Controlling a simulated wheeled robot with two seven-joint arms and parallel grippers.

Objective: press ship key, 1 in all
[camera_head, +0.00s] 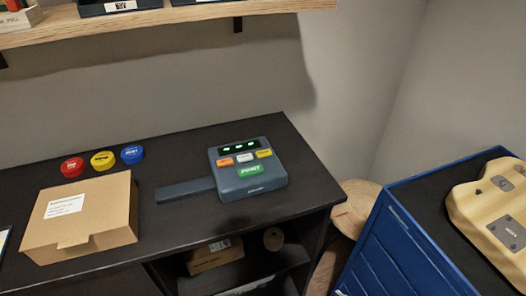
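A dark grey keypad device (249,172) lies on the black desk, right of centre. The lettering on the keys is too small to read surely, so I cannot tell which is the ship key. A flat dark bar (185,191) extends from the device's left side. Neither of my grippers is in view.
A closed cardboard box (82,217) with a white label sits left on the desk. Red (72,167), yellow (103,160) and blue (132,154) round tins stand behind it. A wooden shelf (170,19) hangs above. A blue cabinet (411,248) bearing a guitar body (493,211) stands right.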

